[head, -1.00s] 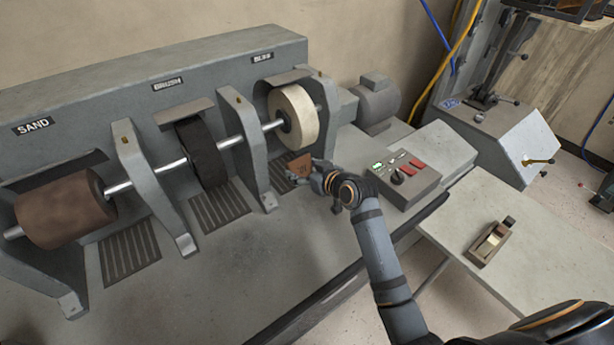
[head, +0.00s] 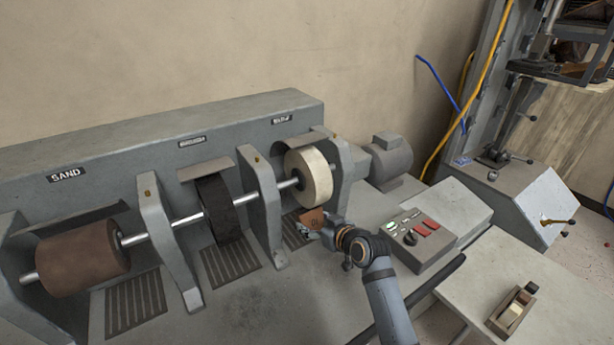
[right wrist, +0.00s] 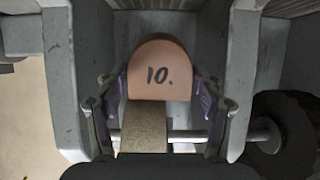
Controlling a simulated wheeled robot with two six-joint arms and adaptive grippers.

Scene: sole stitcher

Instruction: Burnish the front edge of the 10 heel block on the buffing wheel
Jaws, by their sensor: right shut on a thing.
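The brown heel block marked "10." (right wrist: 158,72) is held between the fingers of my right gripper (right wrist: 160,100) in the right wrist view, its marked face toward the camera. In the head view the block (head: 312,218) is just in front of and below the pale buffing wheel (head: 309,174), at the tip of my right gripper (head: 326,230). The wheel's tan rim (right wrist: 145,130) shows just below the block in the right wrist view. I cannot tell whether block and wheel touch. My left gripper is out of view.
Grey brackets (head: 263,205) stand between the wheels on the shared shaft. The black brush wheel (head: 219,208) and brown sanding drum (head: 83,262) are to the left. A small plane (head: 513,308) lies on the right table.

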